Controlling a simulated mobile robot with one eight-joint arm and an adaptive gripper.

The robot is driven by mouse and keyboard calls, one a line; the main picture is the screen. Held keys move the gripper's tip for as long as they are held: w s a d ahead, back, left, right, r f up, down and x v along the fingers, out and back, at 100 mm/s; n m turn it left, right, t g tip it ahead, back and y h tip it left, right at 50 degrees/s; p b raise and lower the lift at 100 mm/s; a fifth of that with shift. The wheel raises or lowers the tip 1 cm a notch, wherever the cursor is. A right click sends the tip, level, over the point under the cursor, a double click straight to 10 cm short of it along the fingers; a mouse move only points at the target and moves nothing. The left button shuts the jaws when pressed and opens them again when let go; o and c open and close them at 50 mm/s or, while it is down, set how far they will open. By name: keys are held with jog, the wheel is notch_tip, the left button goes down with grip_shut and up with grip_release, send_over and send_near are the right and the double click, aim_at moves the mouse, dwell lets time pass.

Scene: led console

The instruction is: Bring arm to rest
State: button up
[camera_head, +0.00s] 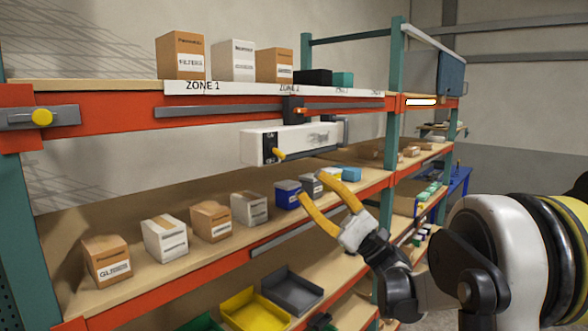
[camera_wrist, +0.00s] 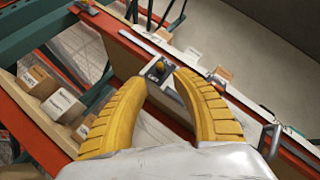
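My gripper (camera_head: 310,184) is in front of the shelf rack in the head view, its two yellow fingers apart with nothing between them. It also shows open in the wrist view (camera_wrist: 160,76). A white console box (camera_head: 300,142) with a dark end panel and a yellow lever (camera_head: 278,153) is mounted under the orange upper beam. My gripper is below and to the right of this box in the head view, apparently apart from it. In the wrist view the dark panel (camera_wrist: 158,72) shows beyond the fingertips, partly hidden by the fingers. My arm reaches in from the right.
Cartons (camera_head: 211,221) and a blue bin (camera_head: 287,194) stand on the middle shelf (camera_head: 160,272). More boxes (camera_head: 181,55) stand on top. A yellow bin (camera_head: 255,311) and a grey bin (camera_head: 291,291) are below. Open floor lies right.

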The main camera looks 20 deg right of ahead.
jog(key=v, duration=0.2)
jog(key=shift+s+d+f, duration=0.1)
jog(key=shift+d+f, duration=0.05)
jog(key=shift+f, duration=0.1)
jog(key=s+a+f+n+g+h+b, duration=0.1)
jog(key=s+a+f+g+h+b, duration=0.15)
jog(key=a+f+h+b, duration=0.8)
jog(key=s+a+f+n+g, duration=0.1)
jog(key=s+a+f, duration=0.15)
jog(key=f, duration=0.25)
jog(key=s+a+f+n+g+h, duration=0.1)
jog(key=s+a+f, duration=0.1)
jog(key=a+f, duration=0.15)
jog(key=s+a+f+g, duration=0.1)
jog(key=s+a+f, duration=0.15)
jog(key=f, duration=0.25)
jog(key=s+d+f+n+h+b, duration=0.3)
jog(key=s+d+f+h, duration=0.3)
jog(key=f, duration=0.4)
jog(key=s+d+f+n+h+b, duration=0.3)
jog(key=s+d+f+n+h, duration=0.2)
jog(key=f, duration=0.5)
jog(key=shift+s+d+h+b, duration=0.35)
jog(key=shift+s+d+h, duration=0.2)
jog(key=shift+s, duration=0.45)
